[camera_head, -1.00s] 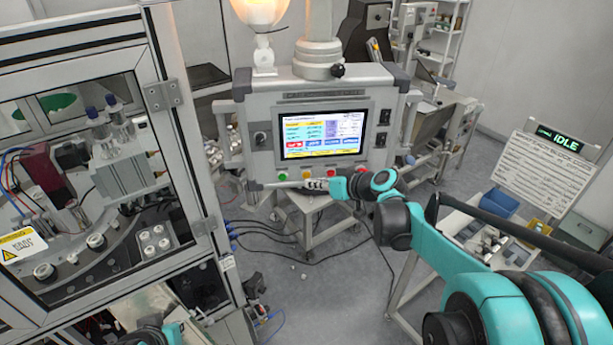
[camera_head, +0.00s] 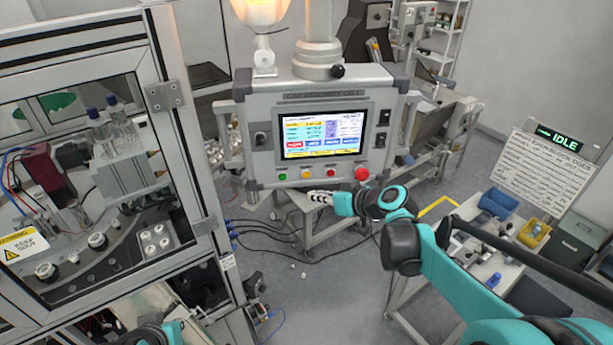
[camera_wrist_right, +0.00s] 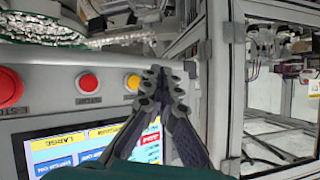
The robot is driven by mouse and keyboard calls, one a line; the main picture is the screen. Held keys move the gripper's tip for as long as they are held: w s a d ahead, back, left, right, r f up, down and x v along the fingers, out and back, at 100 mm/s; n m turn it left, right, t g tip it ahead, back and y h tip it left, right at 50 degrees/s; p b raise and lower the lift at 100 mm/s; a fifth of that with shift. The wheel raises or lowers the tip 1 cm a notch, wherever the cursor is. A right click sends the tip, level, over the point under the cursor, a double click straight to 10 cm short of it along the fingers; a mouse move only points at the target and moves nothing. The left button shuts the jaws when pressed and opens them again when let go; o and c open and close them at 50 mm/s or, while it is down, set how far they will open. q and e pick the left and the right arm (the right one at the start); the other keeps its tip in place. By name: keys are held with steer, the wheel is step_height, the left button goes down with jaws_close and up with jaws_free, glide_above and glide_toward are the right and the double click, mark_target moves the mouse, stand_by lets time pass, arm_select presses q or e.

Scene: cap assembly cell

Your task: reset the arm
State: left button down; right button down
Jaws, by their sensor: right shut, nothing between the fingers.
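My right gripper (camera_head: 316,198) is shut and empty, just below and in front of the control panel's button row in the head view. In the right wrist view its closed fingers (camera_wrist_right: 161,88) meet in front of the panel, partly covering the screen. My right arm (camera_head: 455,275) reaches in from the lower right over the side table. A teal part of my left arm shows at the bottom left edge; I cannot make out its fingers clearly.
The control panel (camera_head: 260,91) has a lit screen (camera_head: 322,134) and a large red button (camera_head: 361,173). A framed machine (camera_head: 188,130) stands at left. A side table with a yellow bin (camera_head: 533,233) is at right. Cables lie on the floor.

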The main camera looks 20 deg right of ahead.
steer(key=s+f+m+g+h+b, duration=0.1)
steer(key=s+f+h+b, duration=0.1)
steer(key=s+f+b, duration=0.5)
steer(key=s+f+m+g+h+b, duration=0.1)
steer(key=s+f+h+b, duration=0.1)
steer(key=s+f+b, duration=0.6)
steer(key=s+a+f+m+g+h+b, duration=0.1)
steer(key=s+f+b, duration=0.7)
steer(key=f+b, duration=0.9)
step_height(320, 180, down, 7)
steer(key=shift+r+h, duration=0.1)
steer(key=shift+h, duration=0.6)
